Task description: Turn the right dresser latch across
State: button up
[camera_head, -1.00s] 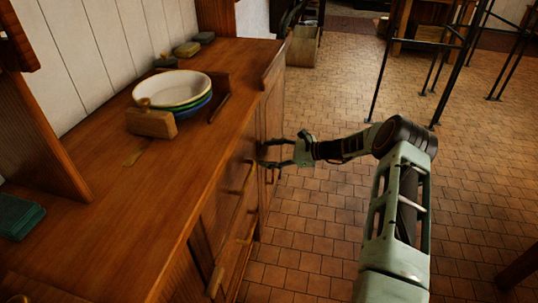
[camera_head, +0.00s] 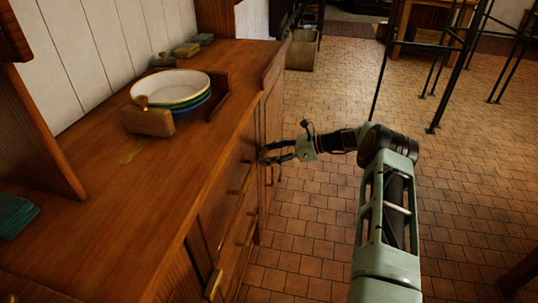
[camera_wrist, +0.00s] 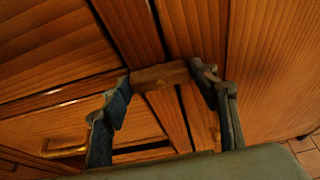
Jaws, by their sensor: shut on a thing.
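The wooden dresser (camera_head: 130,215) runs along the left of the head view, its front facing the floor on the right. My gripper (camera_head: 265,155) is at that front, towards the far end. In the wrist view my gripper (camera_wrist: 163,78) has one finger at each end of a short wooden latch (camera_wrist: 160,76) and is shut on it. The latch lies roughly crosswise over the dark seams between the front panels, slightly tilted. In the head view the latch is hidden at the dresser's front.
Stacked bowls (camera_head: 172,88) and a wooden block (camera_head: 148,120) stand on the dresser top. Drawer handles (camera_head: 240,178) stick out from the front near my gripper; a brass handle (camera_wrist: 65,150) shows in the wrist view.

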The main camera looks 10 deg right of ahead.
jog(key=o, duration=1.1)
jog(key=v, duration=1.2)
